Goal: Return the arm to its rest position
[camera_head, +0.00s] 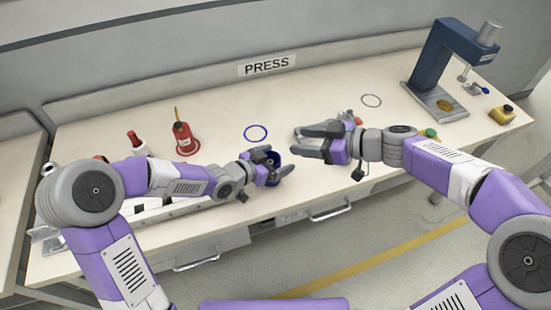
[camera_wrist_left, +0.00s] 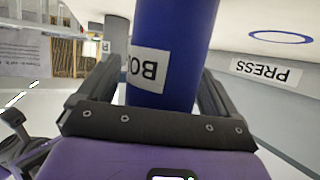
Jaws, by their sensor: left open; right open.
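My left gripper (camera_head: 279,164) is open, low over the front middle of the bench. Its fingers stand on either side of a blue cylinder (camera_head: 272,158). In the left wrist view the blue cylinder (camera_wrist_left: 172,50) rises between the two dark fingers and carries a white label reading "BO", partly cut off. I cannot tell whether the fingers touch it. My right gripper (camera_head: 297,141) is open and empty, fingers pointing left, just right of the left one. Both arms reach forward over the bench.
A blue ring mark (camera_head: 256,133) and a grey ring mark (camera_head: 371,100) are on the bench top. A red bottle (camera_head: 184,137) stands at left, near a white bottle with a red cap (camera_head: 137,144). A blue press (camera_head: 440,60) stands at right, beside a yellow button box (camera_head: 502,114).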

